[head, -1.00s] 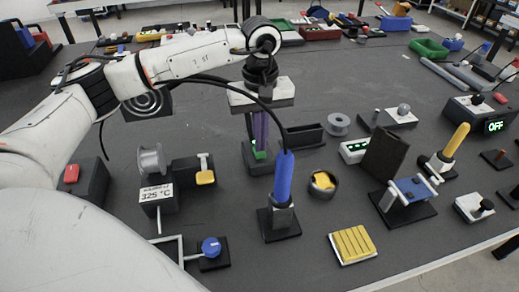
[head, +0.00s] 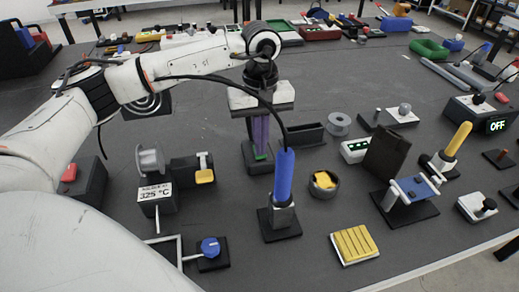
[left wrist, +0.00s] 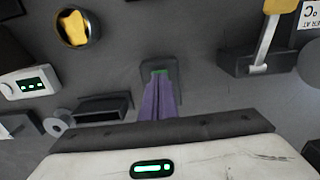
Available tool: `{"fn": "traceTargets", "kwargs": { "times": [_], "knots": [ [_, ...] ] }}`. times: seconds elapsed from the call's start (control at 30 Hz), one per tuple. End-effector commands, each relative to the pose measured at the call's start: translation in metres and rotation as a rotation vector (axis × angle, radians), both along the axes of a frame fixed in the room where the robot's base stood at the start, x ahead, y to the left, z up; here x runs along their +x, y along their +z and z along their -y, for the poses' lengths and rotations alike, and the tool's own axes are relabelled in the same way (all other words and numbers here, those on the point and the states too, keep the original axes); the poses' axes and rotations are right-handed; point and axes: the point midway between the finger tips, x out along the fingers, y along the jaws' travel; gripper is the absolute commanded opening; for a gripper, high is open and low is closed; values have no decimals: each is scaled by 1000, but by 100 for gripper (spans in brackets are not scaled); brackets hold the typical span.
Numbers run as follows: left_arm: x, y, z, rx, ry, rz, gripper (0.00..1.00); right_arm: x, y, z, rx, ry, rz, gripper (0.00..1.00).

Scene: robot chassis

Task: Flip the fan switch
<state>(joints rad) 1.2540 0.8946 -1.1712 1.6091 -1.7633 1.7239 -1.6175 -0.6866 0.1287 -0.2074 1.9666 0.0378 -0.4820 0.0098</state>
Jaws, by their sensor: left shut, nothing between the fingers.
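My left gripper (head: 259,155) points straight down in the middle of the table, its purplish fingers shut with nothing between them. Its fingertips are at a small dark block (head: 248,161) with a green part (left wrist: 159,72), which looks like the switch. In the left wrist view the fingers (left wrist: 159,80) end at that green part; the fingers cover much of it, so I cannot tell which way it is tipped or whether they press it. A black square unit with white rings (head: 148,105), which looks like the fan, stands partly behind my left arm. My right gripper is out of view.
A blue-handled upright tool (head: 284,178) stands just in front of the block. A black tray (head: 303,136) and grey spool (head: 338,124) lie to its right, a yellow-lever unit (head: 204,174) to its left. A display box (head: 495,126) reads OFF.

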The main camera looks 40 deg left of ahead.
Motion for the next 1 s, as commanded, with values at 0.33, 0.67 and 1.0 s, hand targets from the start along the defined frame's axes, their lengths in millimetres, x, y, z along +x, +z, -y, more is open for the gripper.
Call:
{"fn": "traceTargets", "kwargs": {
  "times": [0.33, 0.67, 1.0],
  "knots": [
    [0, 2, 0, 1, 1, -3, 0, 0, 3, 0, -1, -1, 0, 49],
    [0, 30, 0, 1, 0, 0, 0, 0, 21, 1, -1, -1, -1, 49],
    [0, 57, 0, 1, 0, -1, 0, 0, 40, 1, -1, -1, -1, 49]
  ]
}}
